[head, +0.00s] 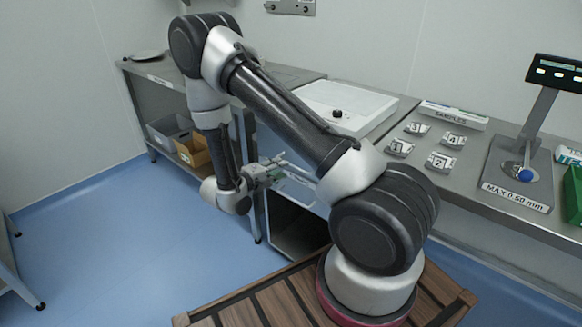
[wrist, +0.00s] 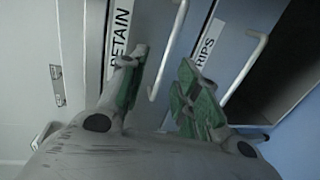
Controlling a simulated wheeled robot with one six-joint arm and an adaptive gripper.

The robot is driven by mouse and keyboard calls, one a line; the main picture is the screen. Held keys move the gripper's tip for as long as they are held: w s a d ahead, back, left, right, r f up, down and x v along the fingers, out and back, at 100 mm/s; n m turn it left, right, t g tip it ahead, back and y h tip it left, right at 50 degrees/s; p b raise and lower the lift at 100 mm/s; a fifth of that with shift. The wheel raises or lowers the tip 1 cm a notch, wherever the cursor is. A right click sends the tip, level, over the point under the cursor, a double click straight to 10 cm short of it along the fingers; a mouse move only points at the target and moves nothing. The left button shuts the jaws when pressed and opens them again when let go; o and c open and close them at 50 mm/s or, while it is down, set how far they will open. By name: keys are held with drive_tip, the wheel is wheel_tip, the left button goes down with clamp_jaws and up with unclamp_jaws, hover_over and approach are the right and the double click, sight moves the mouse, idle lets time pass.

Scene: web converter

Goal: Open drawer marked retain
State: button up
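The drawer marked RETAIN (wrist: 144,25) fills the upper middle of the wrist view, its label beside a white bar handle (wrist: 168,48). It looks closed. My gripper (wrist: 164,62) is open, with green pads on both fingers. The handle's lower part shows between the fingers; I cannot tell how deep it sits, and no contact shows. In the head view my gripper (head: 270,172) is at the cabinet front under the counter, and my arm hides much of the drawer fronts.
In the head view an open dark compartment (head: 297,232) lies below. The counter (head: 490,200) holds numbered blocks (head: 400,148) and a gauge stand (head: 525,172). Blue floor at left is clear.

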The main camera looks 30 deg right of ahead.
sight(291, 166)
drive_tip(key=x, duration=0.5)
drive_tip(key=f+x, duration=0.1)
drive_tip(key=x, duration=0.1)
drive_tip(key=shift+w+d+f, duration=0.1)
drive_tip(key=shift+w+d, duration=0.05)
drive_tip(key=shift+w, duration=0.05)
clamp_jaws()
